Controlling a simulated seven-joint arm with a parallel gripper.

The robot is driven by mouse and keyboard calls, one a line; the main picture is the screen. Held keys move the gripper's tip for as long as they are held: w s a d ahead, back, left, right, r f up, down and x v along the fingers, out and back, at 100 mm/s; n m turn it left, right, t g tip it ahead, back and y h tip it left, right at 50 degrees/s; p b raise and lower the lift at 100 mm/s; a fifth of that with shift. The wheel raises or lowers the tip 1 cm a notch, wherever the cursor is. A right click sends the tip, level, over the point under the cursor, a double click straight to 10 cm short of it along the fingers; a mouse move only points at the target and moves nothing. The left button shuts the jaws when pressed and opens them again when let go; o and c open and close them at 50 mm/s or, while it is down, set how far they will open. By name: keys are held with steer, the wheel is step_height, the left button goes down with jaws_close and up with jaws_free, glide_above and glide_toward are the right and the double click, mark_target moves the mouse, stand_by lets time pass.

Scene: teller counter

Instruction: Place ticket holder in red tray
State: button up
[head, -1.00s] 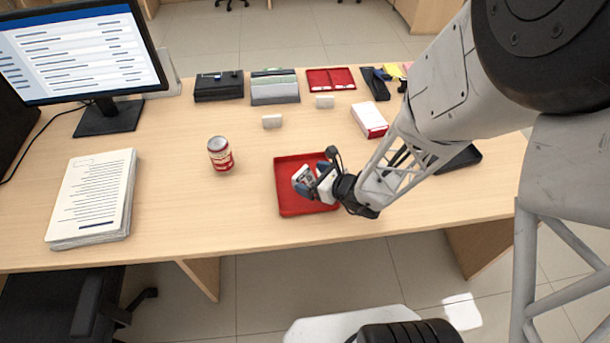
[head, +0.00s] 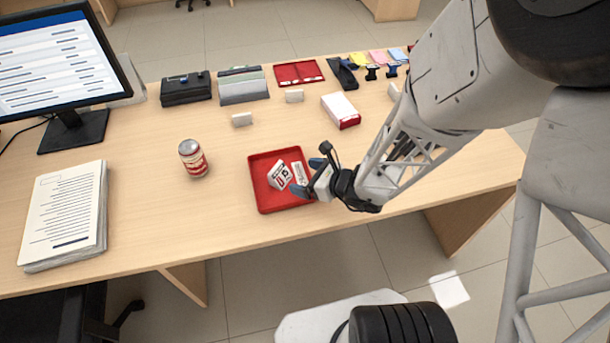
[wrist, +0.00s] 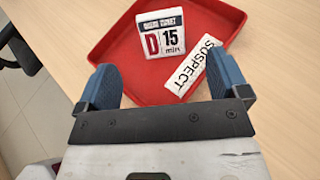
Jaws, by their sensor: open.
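The red tray (head: 262,194) lies near the front edge of the counter, and its rim also shows in the wrist view (wrist: 215,12). The ticket holder (head: 280,175), a small white and red block, sits inside the tray. In the wrist view the ticket holder (wrist: 163,36) reads "QUEUE TICKET D 15 min" and leans at a tilt near the tray's far left side. A white label reading "SUSPECT" (wrist: 194,67) lies in the tray to its right. My gripper (head: 305,177) is open and empty at the tray's right side, its blue fingers apart from the ticket holder.
A soda can (head: 193,158) stands left of the tray. A paper stack (head: 64,215) and monitor (head: 60,60) are farther left. Bare counter lies between can and tray.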

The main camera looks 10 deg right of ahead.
steer(key=shift+r, duration=0.1)
stand_by(0.4)
steer(key=s+a+r+n+g, duration=0.2)
steer(key=s+r+n+g, duration=0.15)
steer(key=r+n, duration=0.4)
steer(key=s+a+r+n+g, duration=0.2)
steer(key=s+r+n+g, duration=0.15)
steer(key=r+n, duration=0.4)
steer(key=s+d+r+n+h, duration=0.4)
steer(key=r+n+h, duration=0.1)
steer(key=r+n, duration=0.1)
steer(key=s+d+r+n+h, duration=0.4)
steer(key=r+n, duration=0.1)
steer(key=r, duration=0.4)
steer(key=shift+s+d+r+n+h, duration=0.15)
steer(key=shift+d+r+n+h, duration=0.05)
steer(key=shift+d+n+h, duration=0.2)
